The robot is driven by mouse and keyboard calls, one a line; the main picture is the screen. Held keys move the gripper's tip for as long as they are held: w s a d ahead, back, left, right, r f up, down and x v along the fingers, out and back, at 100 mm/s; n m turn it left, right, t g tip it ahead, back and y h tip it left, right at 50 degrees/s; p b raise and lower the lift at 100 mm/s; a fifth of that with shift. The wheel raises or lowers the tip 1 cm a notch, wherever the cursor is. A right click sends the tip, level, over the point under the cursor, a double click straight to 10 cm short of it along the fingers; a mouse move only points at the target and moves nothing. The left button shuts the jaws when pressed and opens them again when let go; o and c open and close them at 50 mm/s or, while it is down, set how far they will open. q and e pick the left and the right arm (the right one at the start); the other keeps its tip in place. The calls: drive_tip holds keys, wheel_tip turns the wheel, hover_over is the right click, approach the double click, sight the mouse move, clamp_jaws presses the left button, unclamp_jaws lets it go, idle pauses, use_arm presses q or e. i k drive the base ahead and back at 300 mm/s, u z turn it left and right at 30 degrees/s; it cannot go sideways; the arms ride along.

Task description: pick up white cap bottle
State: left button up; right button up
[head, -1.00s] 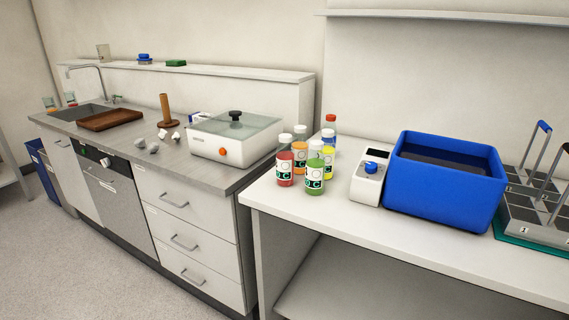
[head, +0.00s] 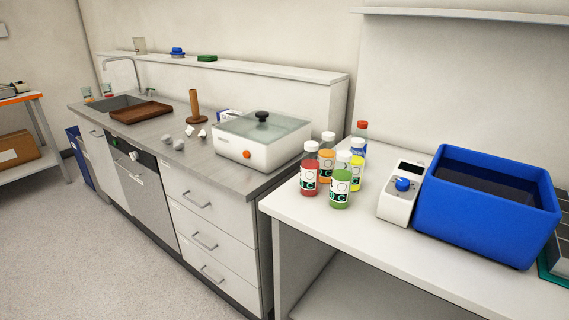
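Several juice bottles stand upright in a close group at the left end of the white table. White-capped ones are a red bottle (head: 309,175) at front left, a green bottle (head: 340,187) at front, an orange bottle (head: 326,160) behind them and a yellow bottle (head: 356,175) at right. A bottle with a red-orange cap (head: 361,130) stands at the back, its lower part partly hidden. The bottles overlap in the head view. Neither of my grippers is in view.
A white device with a blue knob (head: 401,193) and a blue water bath (head: 486,210) stand right of the bottles. A white box with a glass lid (head: 262,140) sits on the grey counter to the left. The table front (head: 330,215) is clear.

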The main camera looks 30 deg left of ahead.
sight(311, 161)
drive_tip(key=u, duration=0.45)
drive_tip(key=i, duration=1.05)
drive_tip(key=z, duration=0.1)
